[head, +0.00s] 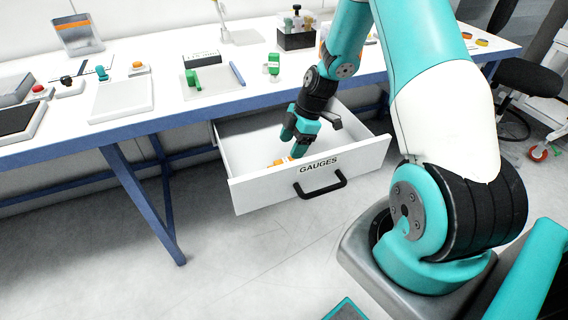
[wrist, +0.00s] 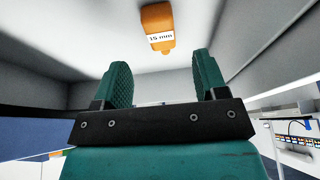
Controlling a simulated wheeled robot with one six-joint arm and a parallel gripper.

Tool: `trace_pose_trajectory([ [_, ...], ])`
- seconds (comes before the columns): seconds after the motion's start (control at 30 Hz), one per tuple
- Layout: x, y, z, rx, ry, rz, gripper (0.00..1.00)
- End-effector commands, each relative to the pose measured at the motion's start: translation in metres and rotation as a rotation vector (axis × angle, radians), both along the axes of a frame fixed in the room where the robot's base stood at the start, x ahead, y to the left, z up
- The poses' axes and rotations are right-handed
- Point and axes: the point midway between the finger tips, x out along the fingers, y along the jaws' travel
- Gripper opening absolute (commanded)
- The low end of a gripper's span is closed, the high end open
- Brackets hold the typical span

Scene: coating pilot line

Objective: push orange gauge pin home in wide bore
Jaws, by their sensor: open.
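The orange gauge pin (wrist: 157,27), with a white "15 mm" label, lies on the floor of the open drawer (head: 250,196) marked GAUGES. In the head view only an orange bit of it (head: 280,161) shows behind the drawer front. My gripper (head: 292,150) reaches down into the drawer, just above and beside the pin. In the wrist view my gripper (wrist: 162,68) is open and empty, with the pin beyond the fingertips and roughly between their lines. I cannot make out the wide bore in either view.
The white bench (head: 160,105) with a blue frame stands above the drawer. On it are a white plate (head: 121,100), a green block (head: 193,79), a small green item (head: 273,66) and a dark holder (head: 297,40) with several upright pieces. The drawer walls enclose my gripper closely.

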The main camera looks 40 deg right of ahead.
Motion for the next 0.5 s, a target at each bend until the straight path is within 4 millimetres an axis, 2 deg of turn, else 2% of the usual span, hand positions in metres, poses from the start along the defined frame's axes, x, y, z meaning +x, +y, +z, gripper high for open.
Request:
trace_pose_trajectory([
  [0.17, 0.001, 0.005, -0.011, 0.001, 0.002, 0.001, 0.66],
  [0.4, 0.003, 0.018, -0.045, 0.0, 0.002, 0.001, 0.66],
  [0.5, 0.004, 0.02, -0.052, -0.001, 0.002, -0.001, 0.66],
])
